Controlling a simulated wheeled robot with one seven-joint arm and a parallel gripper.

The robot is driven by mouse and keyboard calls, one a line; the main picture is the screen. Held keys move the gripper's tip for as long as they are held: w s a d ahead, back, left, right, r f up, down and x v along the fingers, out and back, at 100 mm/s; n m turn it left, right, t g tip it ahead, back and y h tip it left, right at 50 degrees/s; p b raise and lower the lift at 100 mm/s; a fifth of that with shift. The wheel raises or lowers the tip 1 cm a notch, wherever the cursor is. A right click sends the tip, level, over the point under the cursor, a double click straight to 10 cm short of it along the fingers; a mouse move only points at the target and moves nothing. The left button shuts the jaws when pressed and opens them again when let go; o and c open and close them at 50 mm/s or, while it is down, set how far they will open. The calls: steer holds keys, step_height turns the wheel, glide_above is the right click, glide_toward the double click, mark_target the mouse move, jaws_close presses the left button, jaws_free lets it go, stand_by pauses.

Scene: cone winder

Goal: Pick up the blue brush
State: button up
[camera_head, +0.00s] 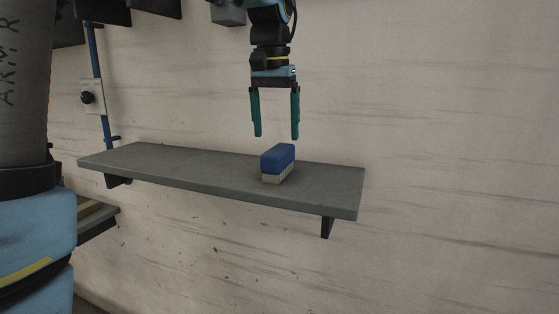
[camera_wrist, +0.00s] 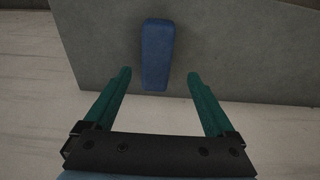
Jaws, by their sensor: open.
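The blue brush (camera_head: 277,159) is a small block with a blue top and a pale bristle base. It stands on the grey shelf (camera_head: 180,166), right of the shelf's middle. In the wrist view its blue top (camera_wrist: 157,54) lies ahead of the fingertips, about midway between them from side to side. My gripper (camera_head: 275,136) is open and empty, its green fingers pointing down above the brush in the head view. The fingers also show in the wrist view (camera_wrist: 158,74), one on each side, and do not touch the brush.
The shelf is fixed to a pale wall (camera_head: 450,120) on dark brackets (camera_head: 327,227). A blue pipe with a switch box (camera_head: 91,97) runs down at the shelf's left. A lower ledge (camera_head: 97,221) is at the lower left. The shelf left of the brush is bare.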

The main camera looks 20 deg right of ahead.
mark_target(279, 149)
steer(key=shift+s+d+f+p, duration=0.1)
steer(key=shift+f+p, duration=0.15)
steer(key=shift+f, duration=0.65)
steer(key=shift+w+d+f+p, duration=0.1)
steer(key=shift+f+p, duration=0.2)
steer(key=shift+f, duration=0.6)
steer(key=shift+s+d+f+p, duration=0.1)
steer(key=shift+f+p, duration=0.15)
steer(key=shift+f, duration=0.65)
steer(key=shift+c, duration=0.2)
jaws_close()
